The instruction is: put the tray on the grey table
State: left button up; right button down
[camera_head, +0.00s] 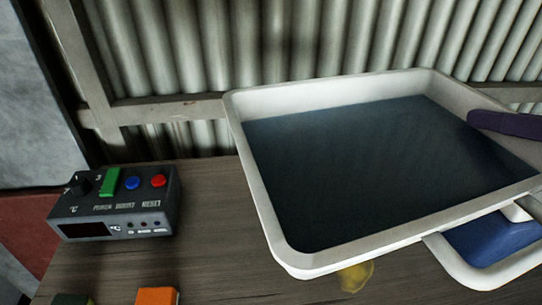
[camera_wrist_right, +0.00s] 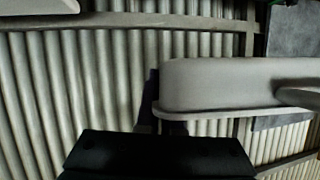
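The tray (camera_head: 263,215) is white with a dark, flat inside and loop handles. It fills the right of the head view, above the wooden bench. The right wrist view shows its side wall (camera_wrist_right: 215,85) with corrugated wall on both sides of it, so it looks raised. A dark purple finger of my right gripper (camera_head: 503,123) lies over the tray's right rim. In the right wrist view a dark finger stands right against the tray's end, so the gripper appears shut on that rim; the contact itself is hidden. My left gripper is not in view. I cannot identify a grey table.
A control box (camera_head: 118,203) with green, blue and red buttons stands on the wooden bench (camera_head: 205,255) at left. An orange block (camera_head: 157,296) is at the front. A yellow thing (camera_head: 356,277) and a blue thing (camera_head: 490,238) show partly below the tray. A corrugated wall (camera_head: 200,45) is behind.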

notch_tip(320, 180, down, 15)
jog(key=w+d+m+h+b, duration=0.1)
jog(key=w+m+h+b, duration=0.1)
jog(key=b, duration=1.9)
send_over(389, 281)
notch_tip(389, 281, down, 16)
jog(key=shift+r, duration=0.15)
notch_tip(389, 281, down, 4)
jog(key=shift+f+b, duration=0.1)
jog(key=shift+b, duration=0.85)
jog(key=c, duration=1.5)
grip_release()
jog(key=o, duration=0.4)
